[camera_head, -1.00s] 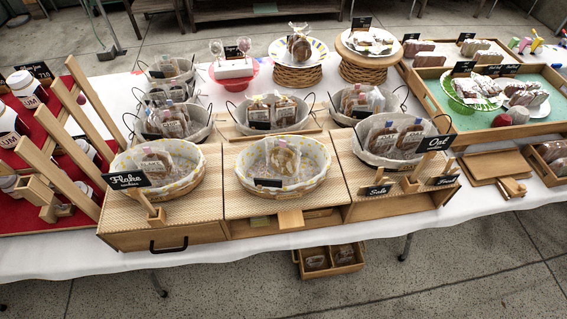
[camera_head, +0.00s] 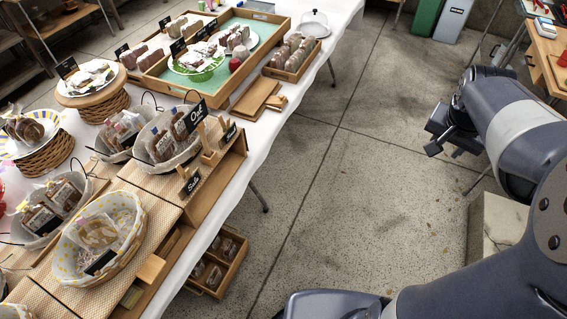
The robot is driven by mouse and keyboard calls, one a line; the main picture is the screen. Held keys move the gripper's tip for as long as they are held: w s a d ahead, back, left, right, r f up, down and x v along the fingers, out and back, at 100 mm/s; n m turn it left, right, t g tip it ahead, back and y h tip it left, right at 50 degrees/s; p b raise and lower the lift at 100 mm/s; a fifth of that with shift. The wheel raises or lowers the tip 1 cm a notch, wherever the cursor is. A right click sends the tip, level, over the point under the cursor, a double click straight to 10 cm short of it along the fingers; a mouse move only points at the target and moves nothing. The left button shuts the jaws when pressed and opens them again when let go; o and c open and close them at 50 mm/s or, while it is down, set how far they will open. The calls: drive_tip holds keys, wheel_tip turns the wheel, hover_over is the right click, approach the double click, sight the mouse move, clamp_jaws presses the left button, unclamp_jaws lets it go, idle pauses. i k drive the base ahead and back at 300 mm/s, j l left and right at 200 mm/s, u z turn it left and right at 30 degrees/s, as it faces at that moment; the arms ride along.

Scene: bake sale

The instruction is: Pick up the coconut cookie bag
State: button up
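Several clear cookie bags lie in cloth-lined baskets on the table at the left. One bag (camera_head: 97,232) lies in the yellow-dotted basket (camera_head: 133,247), with a small dark label I cannot read. Two bags (camera_head: 162,145) stand in the basket behind the "Oat" sign (camera_head: 194,115). More bags (camera_head: 52,205) sit in the basket at the left. I cannot tell which bag is coconut. My gripper (camera_head: 437,138) is at the right, over the floor, far from the baskets and holding nothing I can see. Its finger opening is unclear.
A green tray (camera_head: 207,84) with plates of treats and a wooden tray (camera_head: 319,47) stand further back. A small crate of bags (camera_head: 232,270) sits below the table edge. A pale block (camera_head: 496,227) stands below my arm. The floor between table and arm is open.

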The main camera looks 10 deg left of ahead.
sight(94, 232)
drive_tip(key=u, duration=1.85)
drive_tip(key=i+j+u, duration=0.3)
drive_tip(key=j, duration=0.15)
drive_tip(key=i+j+u, duration=0.25)
drive_tip(key=j, duration=0.15)
